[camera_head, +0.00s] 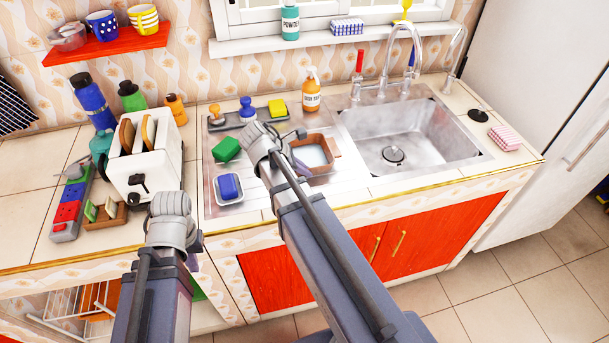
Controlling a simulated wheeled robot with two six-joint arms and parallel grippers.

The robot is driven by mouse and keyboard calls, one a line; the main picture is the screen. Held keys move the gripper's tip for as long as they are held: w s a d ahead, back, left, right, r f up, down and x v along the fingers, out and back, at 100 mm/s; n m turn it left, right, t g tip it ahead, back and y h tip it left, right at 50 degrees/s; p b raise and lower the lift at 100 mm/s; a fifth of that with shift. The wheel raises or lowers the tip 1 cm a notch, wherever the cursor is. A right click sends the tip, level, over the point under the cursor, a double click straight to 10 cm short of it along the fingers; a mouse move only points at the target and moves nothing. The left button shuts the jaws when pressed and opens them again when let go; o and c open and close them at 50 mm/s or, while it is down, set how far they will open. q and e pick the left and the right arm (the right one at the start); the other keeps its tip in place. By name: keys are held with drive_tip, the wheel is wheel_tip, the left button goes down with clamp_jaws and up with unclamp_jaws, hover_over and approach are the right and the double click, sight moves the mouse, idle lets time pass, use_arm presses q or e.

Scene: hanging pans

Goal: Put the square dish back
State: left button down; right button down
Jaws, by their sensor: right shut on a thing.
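My left gripper (170,203) is over the counter's front edge, below the toaster. Its fingers are mostly hidden behind its wrist, so its opening does not show.
A white toaster (165,175) with bread stands behind my left gripper. A blue sponge in a metal tray (230,198) and a green sponge (226,149) lie left of the dish. The sink basin (425,140) is empty. A red shelf (110,45) holds cups.

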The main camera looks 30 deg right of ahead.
drive_tip(key=shift+f, duration=0.1)
drive_tip(key=c, duration=1)
unclamp_jaws()
drive_tip(key=shift+p+v, duration=5)
drive_tip(key=shift+v, duration=1.15)
